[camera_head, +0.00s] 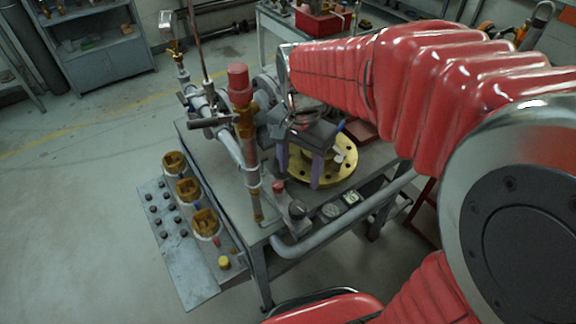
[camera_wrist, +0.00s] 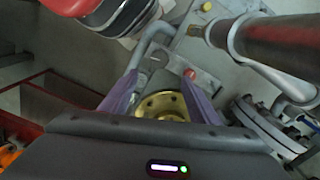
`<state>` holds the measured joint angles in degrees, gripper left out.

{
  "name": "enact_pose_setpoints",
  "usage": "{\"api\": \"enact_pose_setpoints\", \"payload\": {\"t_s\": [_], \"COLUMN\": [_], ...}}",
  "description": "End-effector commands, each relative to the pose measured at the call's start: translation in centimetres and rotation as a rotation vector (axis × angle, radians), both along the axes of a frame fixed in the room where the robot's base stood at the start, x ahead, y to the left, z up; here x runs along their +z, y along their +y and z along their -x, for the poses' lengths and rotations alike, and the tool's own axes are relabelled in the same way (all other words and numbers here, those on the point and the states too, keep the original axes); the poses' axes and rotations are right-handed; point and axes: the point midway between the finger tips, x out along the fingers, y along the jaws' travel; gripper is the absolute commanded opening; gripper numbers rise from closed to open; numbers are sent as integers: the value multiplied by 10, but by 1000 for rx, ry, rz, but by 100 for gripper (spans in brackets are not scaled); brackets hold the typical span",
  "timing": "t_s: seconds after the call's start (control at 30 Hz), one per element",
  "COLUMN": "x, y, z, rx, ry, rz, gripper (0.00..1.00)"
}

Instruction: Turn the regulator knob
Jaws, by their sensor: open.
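My gripper (camera_head: 299,180) hangs over the workbench with its two purple fingers apart and pointing down, nothing between them. The fingers also show in the wrist view (camera_wrist: 160,88), with the yellow flange below and between them. A larger red cap (camera_head: 238,82) tops an upright brass fitting to the left. I cannot tell for sure which one is the regulator knob.
The yellow flange (camera_head: 342,172) lies on the bench behind the fingers. A grey pipe (camera_head: 335,228) curves along the front edge. Upright pipework (camera_head: 247,150) stands close on the left. A panel (camera_head: 175,228) with several brown valves sits lower left.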

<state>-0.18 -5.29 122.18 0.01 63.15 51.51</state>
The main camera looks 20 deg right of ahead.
Motion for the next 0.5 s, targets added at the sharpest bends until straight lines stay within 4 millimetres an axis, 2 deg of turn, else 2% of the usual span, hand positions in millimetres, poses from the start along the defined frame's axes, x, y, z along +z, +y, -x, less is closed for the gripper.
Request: {"api": "enact_pose_setpoints", "payload": {"t_s": [0.27, 0.5], "x": [-15, -49], "y": [0, 1], "z": [0, 1], "rx": [2, 3], "ry": [2, 4], "rz": [0, 0], "gripper": [56, 56]}}
